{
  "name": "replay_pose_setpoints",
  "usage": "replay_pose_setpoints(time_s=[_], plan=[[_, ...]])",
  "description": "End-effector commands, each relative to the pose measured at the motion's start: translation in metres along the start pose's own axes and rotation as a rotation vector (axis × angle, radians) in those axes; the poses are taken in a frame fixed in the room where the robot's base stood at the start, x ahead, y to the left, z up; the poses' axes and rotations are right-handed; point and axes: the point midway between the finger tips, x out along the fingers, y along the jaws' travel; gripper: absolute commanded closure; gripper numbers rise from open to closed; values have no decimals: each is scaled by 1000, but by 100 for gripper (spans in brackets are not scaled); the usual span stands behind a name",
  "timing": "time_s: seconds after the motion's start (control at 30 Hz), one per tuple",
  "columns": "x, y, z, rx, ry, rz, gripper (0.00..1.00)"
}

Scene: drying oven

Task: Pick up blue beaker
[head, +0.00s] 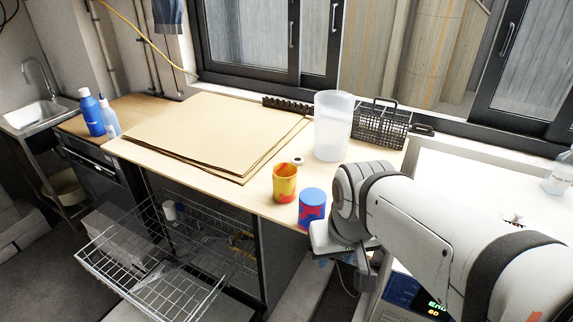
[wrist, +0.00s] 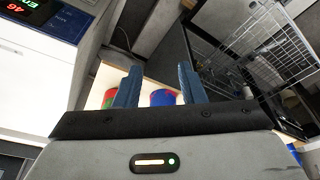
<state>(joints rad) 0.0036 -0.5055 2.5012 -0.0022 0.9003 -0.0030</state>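The blue beaker (head: 312,206), with red patches, stands upright near the front edge of the wooden counter in the head view. In the wrist view the blue beaker (wrist: 162,97) shows between the two finger outlines, partly hidden by my gripper body. My gripper (wrist: 160,80) is open, its two blue fingers well apart. In the head view my gripper hand is just right of and in front of the beaker, below its rim. I see no grip on the beaker, and cannot tell whether a finger touches it.
A yellow-and-red cup (head: 285,184) stands close left of the beaker. A red-and-green cup (wrist: 106,99) shows left of the fingers in the wrist view. Behind are a tall translucent container (head: 333,125) and black basket (head: 381,127). A wire rack (head: 150,255) juts out below the counter.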

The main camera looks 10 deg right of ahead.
Motion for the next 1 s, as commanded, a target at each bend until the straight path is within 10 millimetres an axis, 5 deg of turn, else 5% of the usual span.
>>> replay_pose_setpoints(time_s=[0.27,0.7,1.0], plan=[[0,1,-10,19,2,11,49],[34,9,-139,272,95,113,13],[60,2,-180,350,141,115,13]])
